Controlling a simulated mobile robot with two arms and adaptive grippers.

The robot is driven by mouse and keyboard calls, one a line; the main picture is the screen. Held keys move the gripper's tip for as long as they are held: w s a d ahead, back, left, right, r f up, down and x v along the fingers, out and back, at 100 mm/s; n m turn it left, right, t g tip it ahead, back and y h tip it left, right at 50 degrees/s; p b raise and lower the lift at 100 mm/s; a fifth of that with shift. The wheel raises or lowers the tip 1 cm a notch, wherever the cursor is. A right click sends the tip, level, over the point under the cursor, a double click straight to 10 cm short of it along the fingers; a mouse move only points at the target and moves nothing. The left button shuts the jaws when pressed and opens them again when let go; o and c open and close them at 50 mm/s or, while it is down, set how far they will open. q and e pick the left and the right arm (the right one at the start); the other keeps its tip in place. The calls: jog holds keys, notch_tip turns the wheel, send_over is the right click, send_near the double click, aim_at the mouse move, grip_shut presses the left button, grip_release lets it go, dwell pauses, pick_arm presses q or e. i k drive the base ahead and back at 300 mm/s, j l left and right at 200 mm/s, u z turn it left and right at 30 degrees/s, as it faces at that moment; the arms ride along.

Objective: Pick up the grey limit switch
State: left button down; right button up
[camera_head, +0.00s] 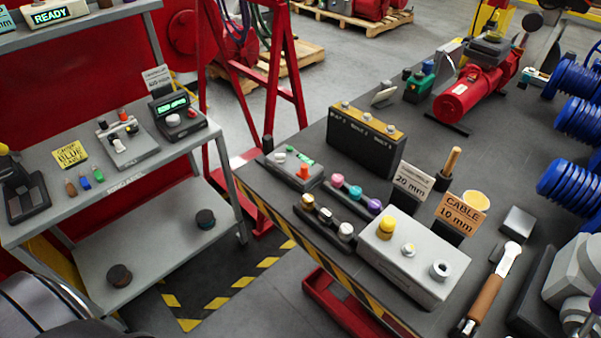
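A small plain grey block (518,222) lies on the dark workbench (480,160) at the right, just above the wrench's head; it could be the grey limit switch, but I cannot tell for sure. A larger light grey box (415,262) with a yellow knob and round fittings on top stands at the bench's front edge. Neither gripper's fingers show. A rounded grey metal part at the lower left and pale grey parts at the right edge are cut off by the frame, and I cannot tell what they are.
A wrench with a brown handle (487,298) lies right of the grey box. Cable signs (462,212), a dark box with a yellow top (366,140), a red motor (465,92) and blue coils (575,115) crowd the bench. A grey shelf cart (150,245) stands left, across a floor gap.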

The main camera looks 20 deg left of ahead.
aim_at(287, 171)
jog(key=i+j+z, duration=0.2)
jog(key=j+z, duration=0.15)
jog(key=j, duration=1)
jog(key=j+z, duration=0.4)
jog(key=j, duration=0.95)
jog(key=i, duration=0.05)
